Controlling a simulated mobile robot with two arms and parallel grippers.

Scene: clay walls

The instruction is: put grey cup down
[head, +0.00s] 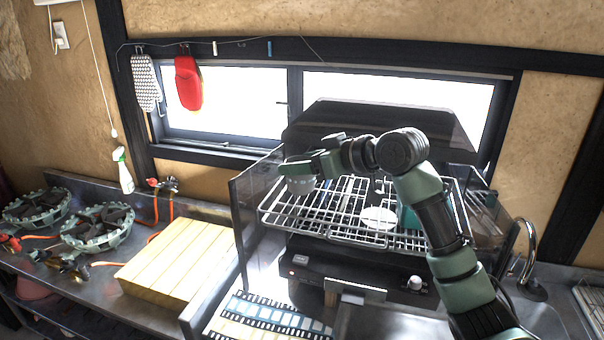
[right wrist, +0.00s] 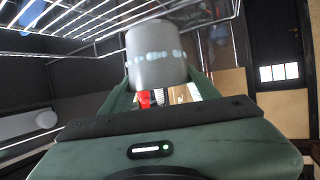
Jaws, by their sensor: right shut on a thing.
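A grey cup (head: 300,185) with a band of pale spots is held in my right gripper (head: 297,170), over the left part of the wire rack (head: 335,235) of the open dish dryer. In the right wrist view the grey cup (right wrist: 157,55) sits between the two green fingers of my right gripper (right wrist: 160,85). The rack's wires (right wrist: 115,15) show close by at the top of that view. I cannot tell whether the cup touches the rack. My left gripper is not in view.
A white round dish (head: 378,217) and a teal item (head: 409,218) are on the rack's right half. Dark clear side panels (head: 243,215) flank the dryer. A yellow slatted board (head: 178,262) and gas burners (head: 98,226) are left; a tap (head: 527,250) is right.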

